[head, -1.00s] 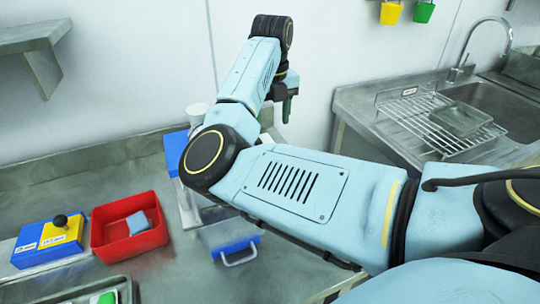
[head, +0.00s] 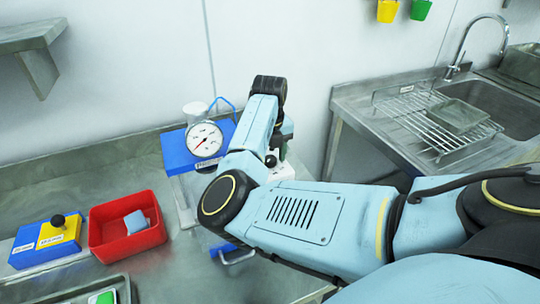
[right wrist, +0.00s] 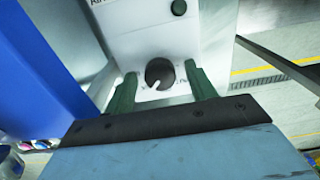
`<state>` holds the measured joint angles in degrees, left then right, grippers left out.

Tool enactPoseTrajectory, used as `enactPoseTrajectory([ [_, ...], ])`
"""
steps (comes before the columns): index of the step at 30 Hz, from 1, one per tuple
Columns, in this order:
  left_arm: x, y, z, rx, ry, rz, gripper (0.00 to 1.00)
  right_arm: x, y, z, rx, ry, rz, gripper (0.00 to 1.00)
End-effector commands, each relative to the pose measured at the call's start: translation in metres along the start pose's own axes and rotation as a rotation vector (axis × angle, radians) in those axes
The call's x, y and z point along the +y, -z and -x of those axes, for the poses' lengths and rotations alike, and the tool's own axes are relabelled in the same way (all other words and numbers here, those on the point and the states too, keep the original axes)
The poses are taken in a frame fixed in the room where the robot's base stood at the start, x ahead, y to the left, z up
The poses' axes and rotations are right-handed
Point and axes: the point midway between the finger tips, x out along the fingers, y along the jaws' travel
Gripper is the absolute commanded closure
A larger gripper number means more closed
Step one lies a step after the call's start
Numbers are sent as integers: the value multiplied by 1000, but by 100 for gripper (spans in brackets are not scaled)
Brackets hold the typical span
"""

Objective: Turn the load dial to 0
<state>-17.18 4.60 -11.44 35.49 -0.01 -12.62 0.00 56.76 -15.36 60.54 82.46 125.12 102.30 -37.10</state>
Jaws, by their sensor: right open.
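In the right wrist view, a round dark dial (right wrist: 160,73) with a light notch at its lower edge sits on a white panel (right wrist: 150,40). Faint marks lie around it; I cannot read them. My right gripper (right wrist: 161,76) is open, with one green finger on each side of the dial. A gap shows between the dial and the fingers. In the head view, my right gripper (head: 287,128) is mostly hidden behind my own arm, beside the machine with the blue top (head: 178,155). My left gripper is not in view.
A pressure gauge (head: 204,139) stands on the blue top. A second dark knob (right wrist: 179,7) sits above the dial. A red tray (head: 103,242) with a blue sponge (head: 135,221) and a blue-yellow box (head: 45,243) stand at left. A sink (head: 500,100) is at right.

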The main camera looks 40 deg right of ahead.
Motion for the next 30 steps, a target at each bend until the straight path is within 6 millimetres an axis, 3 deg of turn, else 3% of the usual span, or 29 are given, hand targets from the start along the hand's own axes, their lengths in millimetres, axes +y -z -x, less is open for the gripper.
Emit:
enactPoseTrajectory([
  [3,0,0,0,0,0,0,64,0,0,0,0,0,0,46],
  [13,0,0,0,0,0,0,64,0,0,1,0,1,0,89],
  [23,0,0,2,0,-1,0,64,0,0,1,1,0,50,89],
  [30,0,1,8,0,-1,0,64,0,0,2,1,0,201,89],
])
